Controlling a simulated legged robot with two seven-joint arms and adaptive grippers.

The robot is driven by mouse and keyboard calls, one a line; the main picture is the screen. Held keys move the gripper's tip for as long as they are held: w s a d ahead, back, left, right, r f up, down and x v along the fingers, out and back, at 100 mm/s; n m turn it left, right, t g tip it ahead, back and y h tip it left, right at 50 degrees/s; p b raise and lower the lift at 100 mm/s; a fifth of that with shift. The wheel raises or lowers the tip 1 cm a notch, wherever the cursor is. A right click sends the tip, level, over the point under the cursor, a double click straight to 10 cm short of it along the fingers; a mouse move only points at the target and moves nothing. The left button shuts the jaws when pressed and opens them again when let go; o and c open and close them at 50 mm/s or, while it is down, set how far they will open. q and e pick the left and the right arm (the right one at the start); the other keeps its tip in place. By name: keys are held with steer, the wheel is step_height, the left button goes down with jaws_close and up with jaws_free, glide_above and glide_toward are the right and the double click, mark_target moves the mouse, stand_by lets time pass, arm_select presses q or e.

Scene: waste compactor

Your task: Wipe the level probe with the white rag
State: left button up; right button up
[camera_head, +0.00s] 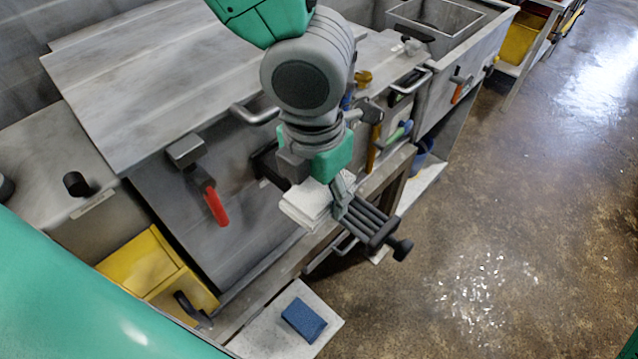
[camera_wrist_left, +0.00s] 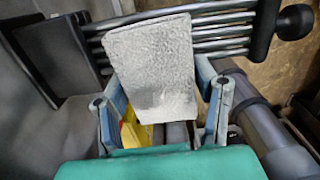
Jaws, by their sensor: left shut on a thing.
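The white rag (camera_head: 305,203) is folded into a flat pad. My left gripper (camera_head: 325,190) is shut on it; in the left wrist view the rag (camera_wrist_left: 152,65) stands up between the two fingers (camera_wrist_left: 165,112). A set of parallel grey rods with a black end knob (camera_head: 372,224) looks like the level probe. The rods (camera_wrist_left: 225,32) pass behind the rag in the left wrist view, and the rag hides part of them. I cannot tell whether rag and rods touch. My right gripper is not in view.
A red-handled lever (camera_head: 215,205) is left of my arm on the grey machine front. A yellow bin (camera_head: 145,262) stands at lower left. A blue sponge (camera_head: 303,320) lies on a pale ledge (camera_head: 258,343). Green and orange handles line the front to the right. The floor at right is clear.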

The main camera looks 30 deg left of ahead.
mark_target(295, 192)
arm_select(q)
steer(key=shift+s+a+r, duration=0.1)
steer(key=shift+s+r, duration=0.05)
steer(key=shift+s, duration=0.8)
steer(key=shift+s+a, duration=0.25)
steer(key=shift+a, duration=0.6)
steer(key=shift+w+a, duration=0.2)
steer(key=shift+a+r, duration=0.1)
steer(key=r, duration=0.1)
steer(key=d+r, duration=0.1)
steer(key=r, duration=0.1)
steer(key=d+r, duration=0.1)
steer(key=r, duration=0.1)
steer(key=shift+a+r, duration=0.3)
steer(key=shift+a, duration=0.1)
steer(key=shift+s+a, duration=0.1)
steer(key=shift+a, duration=0.4)
steer(key=shift+d+r, duration=0.25)
steer(key=shift+r, duration=0.3)
steer(key=shift+d+r, duration=0.2)
steer(key=shift+r, duration=0.3)
steer(key=shift+d+r, duration=0.3)
steer(key=shift+r, duration=0.2)
steer(key=shift+a+f, duration=0.1)
steer(key=shift+a, duration=0.5)
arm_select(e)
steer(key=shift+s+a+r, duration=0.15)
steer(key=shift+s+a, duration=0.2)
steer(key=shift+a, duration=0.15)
